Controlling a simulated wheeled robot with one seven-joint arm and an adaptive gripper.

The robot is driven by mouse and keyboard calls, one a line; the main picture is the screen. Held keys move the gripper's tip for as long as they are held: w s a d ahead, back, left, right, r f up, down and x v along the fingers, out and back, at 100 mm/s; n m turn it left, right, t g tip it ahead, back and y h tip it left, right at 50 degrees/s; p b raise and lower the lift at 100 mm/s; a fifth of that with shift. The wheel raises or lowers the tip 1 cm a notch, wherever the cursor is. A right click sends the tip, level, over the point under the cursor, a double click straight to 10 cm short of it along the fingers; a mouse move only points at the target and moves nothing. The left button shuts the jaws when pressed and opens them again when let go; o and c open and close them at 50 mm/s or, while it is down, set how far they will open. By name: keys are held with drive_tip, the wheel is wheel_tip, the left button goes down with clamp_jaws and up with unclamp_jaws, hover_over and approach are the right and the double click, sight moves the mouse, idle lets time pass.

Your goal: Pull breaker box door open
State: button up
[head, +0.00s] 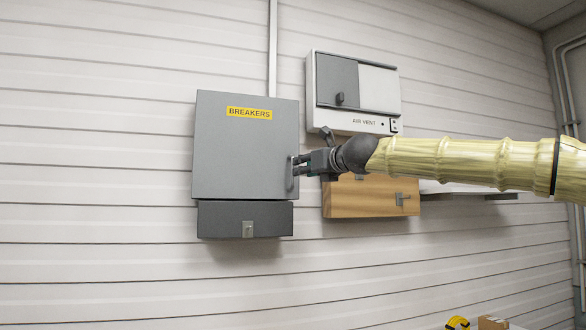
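The breaker box door (235,150) is a flat grey panel with a yellow "BREAKERS" label, on the white slatted wall left of centre. It looks shut or nearly so. Its upright metal handle (290,178) is on the right edge. My gripper (296,165) comes from the right, with its fingertips at the handle. The fingers are small and partly overlap the handle, so I cannot tell whether they are closed on it.
A darker grey box (245,222) with a small latch sits just below the door. Right of it are an air vent box (385,95) and a wooden cabinet (350,204) with a handle, close to my arm. The wall left of the door is clear.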

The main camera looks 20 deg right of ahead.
sight(293, 184)
drive_tip(key=p+x, duration=0.2)
drive_tip(key=x, duration=0.5)
drive_tip(key=shift+w, duration=0.15)
drive_tip(key=shift+c, duration=0.2)
clamp_jaws()
